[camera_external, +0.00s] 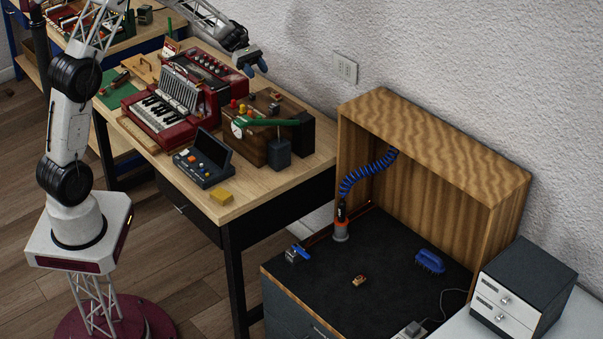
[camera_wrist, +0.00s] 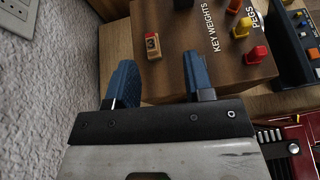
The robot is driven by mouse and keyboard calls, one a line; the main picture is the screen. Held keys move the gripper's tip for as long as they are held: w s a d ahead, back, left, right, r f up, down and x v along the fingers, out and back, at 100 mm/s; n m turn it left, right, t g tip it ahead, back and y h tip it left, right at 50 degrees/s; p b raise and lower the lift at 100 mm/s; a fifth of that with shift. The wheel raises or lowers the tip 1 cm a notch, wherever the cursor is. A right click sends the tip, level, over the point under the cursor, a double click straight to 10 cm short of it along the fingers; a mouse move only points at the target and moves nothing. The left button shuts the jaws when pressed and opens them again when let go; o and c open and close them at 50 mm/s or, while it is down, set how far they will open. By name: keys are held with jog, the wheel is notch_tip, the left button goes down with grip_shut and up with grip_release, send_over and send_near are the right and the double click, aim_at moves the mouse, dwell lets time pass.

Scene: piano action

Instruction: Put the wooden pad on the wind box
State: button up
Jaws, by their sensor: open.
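My gripper (camera_external: 255,69) is open and empty, raised above the back of the wooden table. Its two blue fingers show in the wrist view (camera_wrist: 159,65), spread apart over a brown wooden box (camera_wrist: 200,72) lettered "KEY WEIGHTS" and "PEGS". A small wooden block with a red top marked 3 (camera_wrist: 152,45) is on this box, ahead of the gap between the fingers. The box (camera_external: 257,152) has a white dial on its front. No label names the wind box or the wooden pad. A small wooden piece (camera_external: 358,281) lies on the black bench top.
The dark bench (camera_external: 315,275) holds a blue brush (camera_external: 429,261) and a tool on a coiled blue hose (camera_external: 367,172). The wall is close to my gripper.

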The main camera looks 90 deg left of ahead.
jog(key=s+d+r+m+g+y, duration=0.15)
jog(key=d+r+m, duration=0.25)
jog(key=d, duration=0.7)
jog(key=s+d+r+m+g, duration=0.1)
jog(key=d+r+m+g, duration=0.25)
jog(key=d, duration=0.85)
jog(key=s+d+r+m+g+y, duration=0.15)
jog(key=d+r+m, duration=0.3)
jog(key=d, duration=0.65)
jog(key=s+d+r+m+y, duration=0.1)
jog(key=s+d+m+y, duration=0.5)
jog(key=s+d+m, duration=0.8)
jog(key=shift+s+d+r+y, duration=0.3)
jog(key=shift+s+d+r, duration=0.1)
jog(key=shift+s+d, duration=3.75)
jog(key=shift+t, duration=0.25)
